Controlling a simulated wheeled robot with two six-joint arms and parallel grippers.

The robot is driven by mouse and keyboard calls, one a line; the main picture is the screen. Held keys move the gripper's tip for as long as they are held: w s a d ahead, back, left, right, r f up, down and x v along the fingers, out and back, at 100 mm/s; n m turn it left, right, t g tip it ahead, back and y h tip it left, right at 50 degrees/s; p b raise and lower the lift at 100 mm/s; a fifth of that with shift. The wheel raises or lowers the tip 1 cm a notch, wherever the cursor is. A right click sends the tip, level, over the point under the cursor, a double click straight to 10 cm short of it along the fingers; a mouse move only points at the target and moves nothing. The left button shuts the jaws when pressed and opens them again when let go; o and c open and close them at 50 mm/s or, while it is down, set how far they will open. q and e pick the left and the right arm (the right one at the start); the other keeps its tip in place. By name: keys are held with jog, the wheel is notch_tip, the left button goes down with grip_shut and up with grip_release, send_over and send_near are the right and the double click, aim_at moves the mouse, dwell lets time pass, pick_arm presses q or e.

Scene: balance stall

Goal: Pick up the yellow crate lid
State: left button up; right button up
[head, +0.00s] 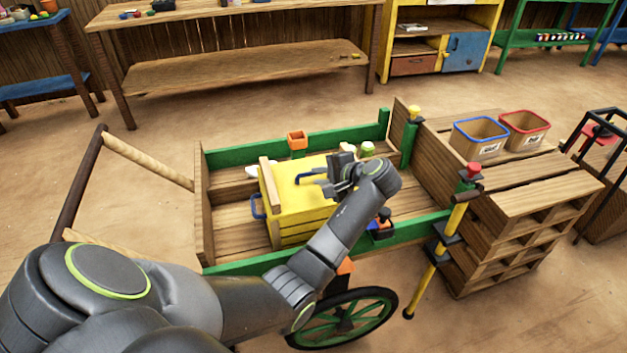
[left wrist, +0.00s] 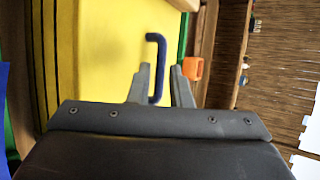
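The yellow crate lid (head: 293,173) lies on top of the yellow slatted crate (head: 300,223) inside the wooden cart. A blue bar handle (head: 308,178) stands on the lid, and it also shows in the left wrist view (left wrist: 161,55). My left gripper (head: 325,182) is over the lid at the handle's right end. In the left wrist view its two fingers (left wrist: 160,68) are apart, with the near end of the handle showing between them and gaps on both sides. Whether they touch the handle cannot be told. My right gripper is not in view.
A wooden bar (head: 270,184) runs along the crate's left edge. An orange container (head: 297,140) is at the cart's far rail. A dark blue item (head: 381,222) is at the near rail. Blue-rimmed (head: 480,138) and red-rimmed (head: 525,130) bins stand on the wooden stack at right.

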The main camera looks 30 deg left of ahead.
aim_at(308, 174)
pick_arm(q)
jog(key=x, duration=0.4)
jog(key=shift+w+a, duration=0.1)
jog(key=shift+a, duration=0.1)
grip_shut()
